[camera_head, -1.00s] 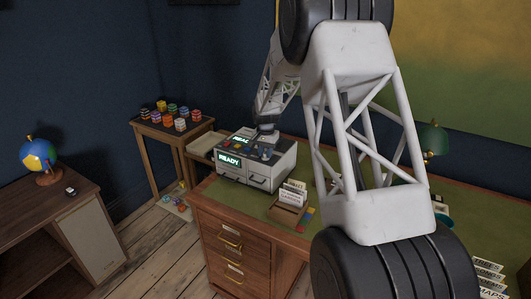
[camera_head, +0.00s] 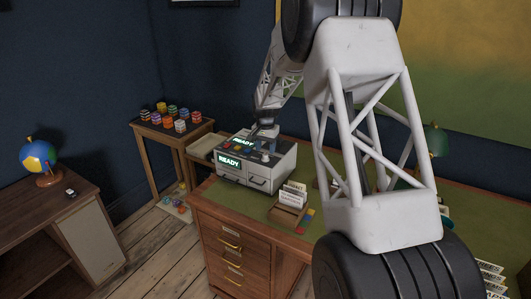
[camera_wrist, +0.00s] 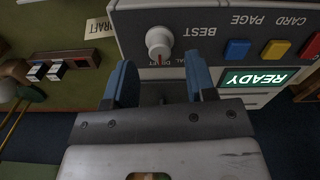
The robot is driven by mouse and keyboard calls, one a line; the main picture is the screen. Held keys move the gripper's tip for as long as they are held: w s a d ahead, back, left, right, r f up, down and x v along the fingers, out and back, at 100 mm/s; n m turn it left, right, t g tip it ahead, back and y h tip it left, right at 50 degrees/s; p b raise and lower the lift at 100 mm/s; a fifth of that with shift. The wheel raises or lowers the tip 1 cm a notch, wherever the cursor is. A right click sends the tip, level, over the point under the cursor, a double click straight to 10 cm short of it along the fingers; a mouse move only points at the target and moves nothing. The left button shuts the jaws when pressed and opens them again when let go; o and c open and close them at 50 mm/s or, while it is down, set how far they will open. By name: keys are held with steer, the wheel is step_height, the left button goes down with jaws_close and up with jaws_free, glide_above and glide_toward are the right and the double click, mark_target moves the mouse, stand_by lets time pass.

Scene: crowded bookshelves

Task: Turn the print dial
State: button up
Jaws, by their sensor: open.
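The print dial (camera_wrist: 159,40) is a round white knob on the grey panel of the printer (camera_head: 257,165). Text reading "BEST" lies to its right in the wrist view, and partly covered lettering lies below it. My gripper (camera_wrist: 161,78) is open, with a blue finger to each side below the dial in that view. The dial appears between the fingers' lines, with nothing held. Contact with it cannot be told. In the head view my gripper (camera_head: 265,137) is over the printer's top and hides part of it.
A blue button (camera_wrist: 237,49) and a yellow button (camera_wrist: 276,49) sit beside the dial, with a green "READY" display (camera_wrist: 256,78). A card box (camera_head: 287,214) stands on the desk (camera_head: 240,205) right of the printer. A small table (camera_head: 150,130) with ink pots stands at left.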

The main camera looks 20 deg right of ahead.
mark_target(266, 154)
steer(key=shift+r, duration=2.4)
steer(key=shift+r, duration=0.1)
steer(key=shift+s+r, duration=0.2)
steer(key=shift+s, duration=0.05)
steer(key=s+a+r+n, duration=0.1)
steer(key=s+a+r, duration=0.1)
steer(key=s+r, duration=0.5)
steer(key=s+a+r+n+t, duration=0.1)
steer(key=s+r, duration=0.1)
steer(key=s, duration=0.8)
steer(key=s+a+r+n, duration=0.1)
steer(key=s+a+r, duration=0.1)
steer(key=s+r, duration=0.5)
steer(key=s+a+f+n, duration=0.1)
steer(key=s+f+n, duration=0.1)
steer(key=s, duration=1.4)
steer(key=s+a+f+n+t, duration=0.1)
steer(key=s+f+n, duration=0.1)
steer(key=s, duration=1.5)
steer(key=shift+a+f+t, duration=0.15)
steer(key=shift+f+t, duration=0.05)
steer(key=shift+t, duration=0.1)
